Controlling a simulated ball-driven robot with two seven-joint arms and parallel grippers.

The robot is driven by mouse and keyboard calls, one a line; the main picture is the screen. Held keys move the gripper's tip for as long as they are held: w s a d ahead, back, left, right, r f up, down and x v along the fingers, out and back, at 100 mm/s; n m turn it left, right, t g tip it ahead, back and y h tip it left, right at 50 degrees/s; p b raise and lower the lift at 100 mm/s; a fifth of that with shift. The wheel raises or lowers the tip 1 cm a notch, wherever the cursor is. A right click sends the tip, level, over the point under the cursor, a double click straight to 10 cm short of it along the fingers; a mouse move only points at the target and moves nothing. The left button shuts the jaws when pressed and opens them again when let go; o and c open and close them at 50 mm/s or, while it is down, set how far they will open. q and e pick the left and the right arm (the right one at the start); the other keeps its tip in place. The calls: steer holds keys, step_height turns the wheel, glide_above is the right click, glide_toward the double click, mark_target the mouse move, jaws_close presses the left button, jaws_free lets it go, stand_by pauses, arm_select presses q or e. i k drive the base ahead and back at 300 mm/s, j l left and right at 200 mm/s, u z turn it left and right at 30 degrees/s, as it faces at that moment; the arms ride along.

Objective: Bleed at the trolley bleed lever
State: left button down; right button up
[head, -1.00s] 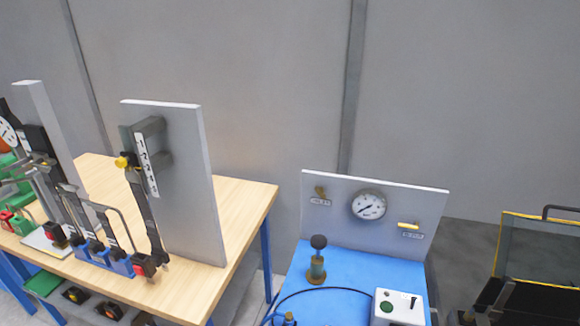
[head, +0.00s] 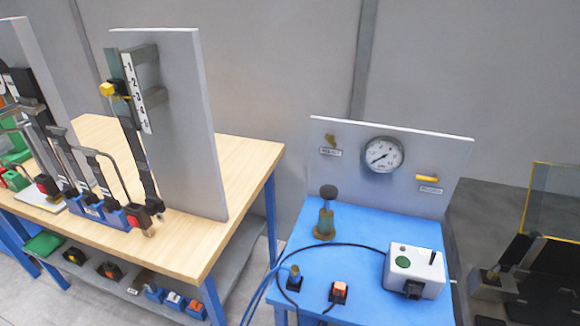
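The blue-topped trolley (head: 345,232) stands right of centre with a grey upright panel (head: 340,130) at its back. A small yellow lever (head: 427,178) lies about level on the panel's right side, with a small label below it that I cannot read clearly. A round white dial gauge (head: 383,154) is in the panel's middle, its needle pointing lower left. A small brass valve (head: 331,141) with a label is at the panel's left. Neither of my grippers is in view, and nothing touches the yellow lever.
On the trolley top are a brass post with a dark knob (head: 325,220), a white box with a green button (head: 415,268), cables and small connectors. A wooden bench (head: 235,165) with upright panels stands left. A yellow-edged clear panel (head: 555,200) and dark parts (head: 516,250) stand right.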

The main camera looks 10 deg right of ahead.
mark_target(436, 179)
steer(key=z, duration=1.25)
